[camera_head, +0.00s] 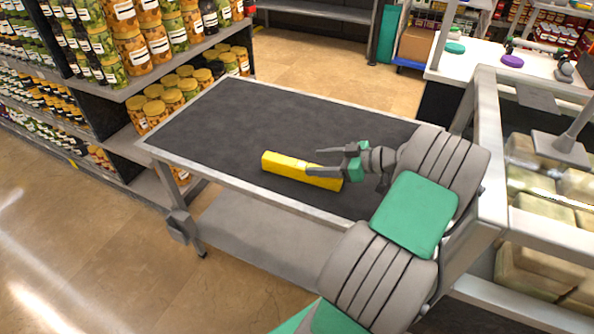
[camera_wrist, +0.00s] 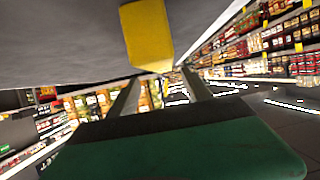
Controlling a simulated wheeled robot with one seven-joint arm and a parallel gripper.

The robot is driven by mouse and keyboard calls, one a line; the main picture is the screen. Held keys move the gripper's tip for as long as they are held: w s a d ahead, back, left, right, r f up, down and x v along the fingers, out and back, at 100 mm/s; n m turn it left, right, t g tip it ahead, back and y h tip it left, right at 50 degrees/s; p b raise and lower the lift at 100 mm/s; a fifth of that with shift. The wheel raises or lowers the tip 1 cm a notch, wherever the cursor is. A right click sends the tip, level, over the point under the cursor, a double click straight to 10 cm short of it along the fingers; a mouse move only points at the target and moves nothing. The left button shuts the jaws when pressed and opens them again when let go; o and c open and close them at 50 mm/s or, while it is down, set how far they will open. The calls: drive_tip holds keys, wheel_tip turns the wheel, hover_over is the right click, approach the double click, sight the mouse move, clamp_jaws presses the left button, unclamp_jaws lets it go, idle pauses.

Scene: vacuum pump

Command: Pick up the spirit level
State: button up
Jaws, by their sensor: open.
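The spirit level is a long yellow bar (camera_head: 283,167) lying on the dark table top (camera_head: 235,120), close to its front edge. In the wrist view its yellow body (camera_wrist: 146,35) shows at the top centre, beyond the fingers. My gripper (camera_head: 314,161) is open and empty. It is low over the table at the right half of the level; one finger appears across the level in the head view and the other lies behind it. The fingers (camera_wrist: 160,92) point toward the level in the wrist view. I cannot tell whether a finger touches it.
Shelves of jars (camera_head: 150,45) stand beyond the table's left end. A metal frame with pale blocks (camera_head: 545,215) stands close on the right. A white counter (camera_head: 480,62) is at the back right. The left part of the table top is clear.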

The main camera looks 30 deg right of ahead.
sight(301, 164)
drive_tip(key=shift+b+x, duration=0.45)
drive_tip(key=shift+x, duration=0.6)
drive_tip(key=x, duration=0.4)
drive_tip(key=shift+s+a+p, duration=0.1)
drive_tip(key=shift+a+p, duration=0.1)
drive_tip(key=shift+p, duration=0.15)
drive_tip(key=shift+w+a+f, duration=0.1)
drive_tip(key=shift+w+f, duration=0.05)
drive_tip(key=shift+w, duration=0.1)
drive_tip(key=shift+c, duration=0.6)
clamp_jaws()
